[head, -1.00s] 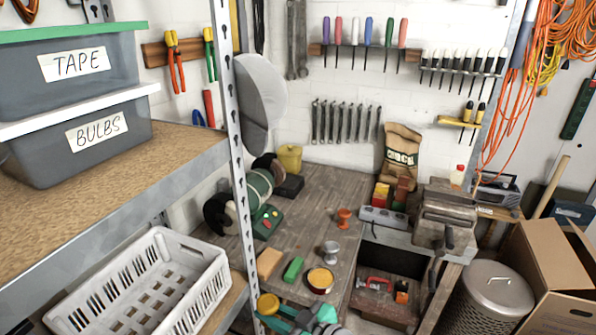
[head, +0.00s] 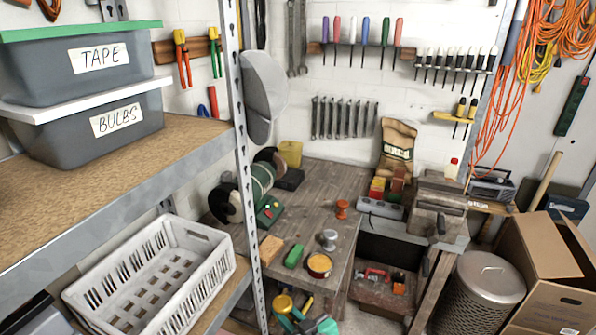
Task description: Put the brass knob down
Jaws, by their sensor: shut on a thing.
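My gripper (head: 294,313), with teal parts, shows at the bottom edge of the head view, partly cut off by the frame. It is shut on the brass knob (head: 283,303), a small yellow round shape at its tip. The knob is in front of the workbench (head: 330,230), below its near left edge in the picture. I cannot tell how high the knob is or whether it touches anything.
On the bench are a sponge-like tan block (head: 271,249), a green block (head: 294,255), an open tin (head: 319,264), a grey knob (head: 329,239), an orange knob (head: 342,208) and a grinder (head: 260,185). A shelf post (head: 247,190) and white crate (head: 150,280) stand left. The bench middle is clear.

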